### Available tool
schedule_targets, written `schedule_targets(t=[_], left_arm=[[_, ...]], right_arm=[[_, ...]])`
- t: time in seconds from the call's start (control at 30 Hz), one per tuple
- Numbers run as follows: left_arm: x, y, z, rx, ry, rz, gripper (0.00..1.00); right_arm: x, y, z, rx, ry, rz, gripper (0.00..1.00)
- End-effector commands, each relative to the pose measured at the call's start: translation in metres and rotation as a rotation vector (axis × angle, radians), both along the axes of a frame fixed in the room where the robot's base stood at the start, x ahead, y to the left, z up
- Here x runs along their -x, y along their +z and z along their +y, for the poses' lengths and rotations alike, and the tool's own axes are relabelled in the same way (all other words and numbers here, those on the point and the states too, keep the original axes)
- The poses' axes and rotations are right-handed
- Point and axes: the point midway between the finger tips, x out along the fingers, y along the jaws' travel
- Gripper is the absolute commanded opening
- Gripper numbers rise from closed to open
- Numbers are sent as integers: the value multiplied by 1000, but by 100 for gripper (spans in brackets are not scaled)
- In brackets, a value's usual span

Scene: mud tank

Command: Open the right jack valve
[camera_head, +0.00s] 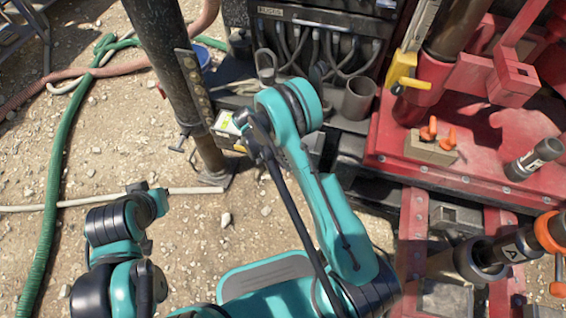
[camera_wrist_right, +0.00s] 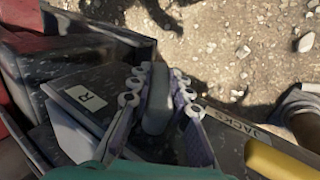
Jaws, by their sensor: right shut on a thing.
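In the right wrist view, the right jack valve handle (camera_wrist_right: 157,108) is a grey, rounded lever on a dark panel, beside a pale label marked R (camera_wrist_right: 85,97). My right gripper (camera_wrist_right: 159,75) is shut on this handle, with a finger on each side of it. A JACKS label (camera_wrist_right: 240,128) shows to the right of the handle. In the head view, my right arm reaches up over the machine; its fingers and the handle cannot be made out there.
A dark upright post (camera_head: 172,75) stands left of my right arm. Hoses and a console (camera_head: 325,35) are behind it. A red deck (camera_head: 480,160) with an orange-handled block (camera_head: 431,150) and a dark cylinder (camera_head: 535,158) lies to the right.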

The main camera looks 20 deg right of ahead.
Motion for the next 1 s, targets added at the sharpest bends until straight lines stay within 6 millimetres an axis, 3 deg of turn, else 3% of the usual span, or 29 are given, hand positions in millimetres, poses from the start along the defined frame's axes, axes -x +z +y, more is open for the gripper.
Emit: schedule_targets(t=[0.03,0.07,0.13,0.57,1.0], left_arm=[[0,0,0,0,0,0,0],[0,0,0,0,0,0,0],[0,0,0,0,0,0,0],[0,0,0,0,0,0,0],[0,0,0,0,0,0,0]], right_arm=[[0,0,0,-1,0,-1,0],[0,0,0,-1,0,-1,24],[0,0,0,-1,0,-1,40],[-3,9,5,-2,1,-1,40],[-28,86,41,-2,2,0,40]])
